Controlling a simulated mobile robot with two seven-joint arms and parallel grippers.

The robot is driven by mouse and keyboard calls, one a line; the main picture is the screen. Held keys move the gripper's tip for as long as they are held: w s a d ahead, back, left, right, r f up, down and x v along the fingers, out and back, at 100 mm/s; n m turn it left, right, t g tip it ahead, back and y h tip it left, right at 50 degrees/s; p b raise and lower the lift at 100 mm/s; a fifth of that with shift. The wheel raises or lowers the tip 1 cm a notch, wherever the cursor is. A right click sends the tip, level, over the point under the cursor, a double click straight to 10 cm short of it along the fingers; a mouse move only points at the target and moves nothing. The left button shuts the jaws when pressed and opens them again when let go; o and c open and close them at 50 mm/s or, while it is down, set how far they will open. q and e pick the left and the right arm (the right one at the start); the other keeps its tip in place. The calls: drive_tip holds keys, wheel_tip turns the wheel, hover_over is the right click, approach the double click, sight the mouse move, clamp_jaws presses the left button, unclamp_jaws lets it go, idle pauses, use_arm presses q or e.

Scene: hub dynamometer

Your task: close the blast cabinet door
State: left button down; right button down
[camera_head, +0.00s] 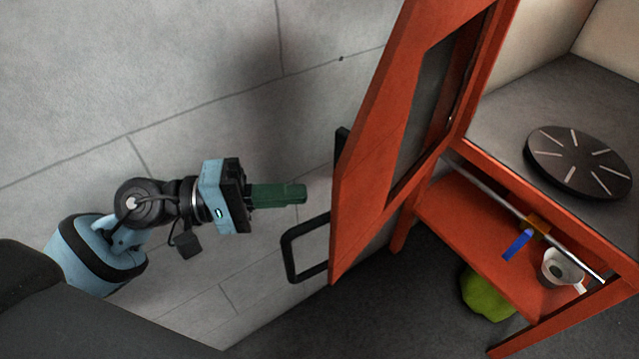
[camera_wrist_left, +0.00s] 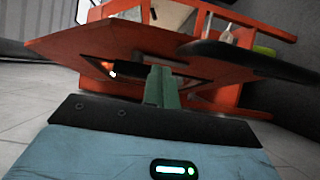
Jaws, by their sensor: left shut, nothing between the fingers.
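The orange blast cabinet door (camera_head: 363,158) stands open, with a dark window panel in its frame and a black loop handle (camera_head: 290,255) on its outer face. The open cabinet (camera_head: 490,75) is behind it to the right. My left gripper (camera_head: 303,193) has green fingers that are shut and empty. It is left of the door, just above the handle in the picture, and looks apart from both. In the left wrist view the green fingers (camera_wrist_left: 161,88) point toward the orange door (camera_wrist_left: 110,40), and the dark handle (camera_wrist_left: 250,58) crosses at the right. My right gripper is not in view.
Inside the cabinet is a dark round turntable (camera_head: 578,163). On the orange shelf (camera_head: 465,215) below are a blue item (camera_head: 517,245) and a white cup-like item (camera_head: 562,268). A green object (camera_head: 487,295) lies under the shelf. The grey tiled floor (camera_head: 200,70) left of the door is clear.

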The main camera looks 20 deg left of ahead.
use_arm(q)
drive_tip(key=shift+p+x, duration=0.95)
drive_tip(key=shift+x, duration=1.5)
drive_tip(key=shift+s+d, duration=0.1)
